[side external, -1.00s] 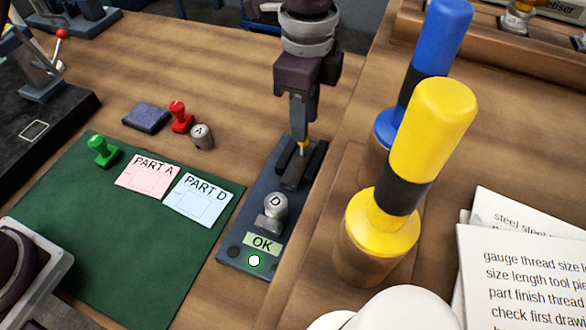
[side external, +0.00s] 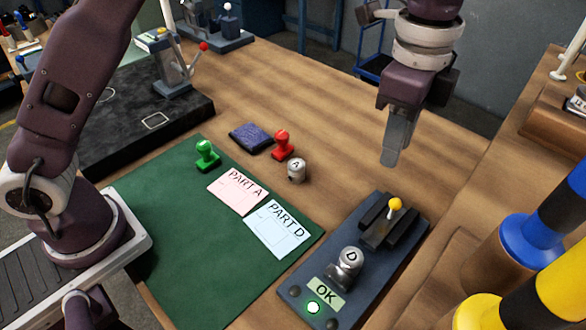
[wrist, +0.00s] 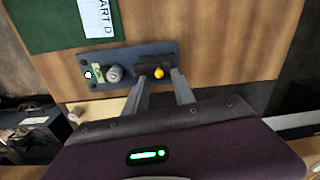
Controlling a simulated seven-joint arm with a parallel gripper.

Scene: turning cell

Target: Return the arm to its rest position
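My gripper (side external: 392,155) hangs fingers-down in the side external view, in the air above the wood table and behind the blue-grey fixture plate (side external: 368,290). In the wrist view its two fingers (wrist: 158,78) stand apart with nothing held between them. The yellow-knobbed lever (side external: 395,204) on the plate is clear of the fingers in the side external view. In the wrist view the yellow knob (wrist: 158,73) appears between the fingertips. The grey part marked D (side external: 348,264) sits on the plate by the OK label (side external: 325,292), and a round light (side external: 313,308) glows there.
A green mat (side external: 190,255) holds the PART A card (side external: 238,190), PART D card (side external: 279,229) and green stamp (side external: 207,157). A red stamp (side external: 283,144), dark pad (side external: 250,138) and part A (side external: 297,170) stand nearby. Blue (side external: 527,243) and yellow (side external: 550,295) posts stand right.

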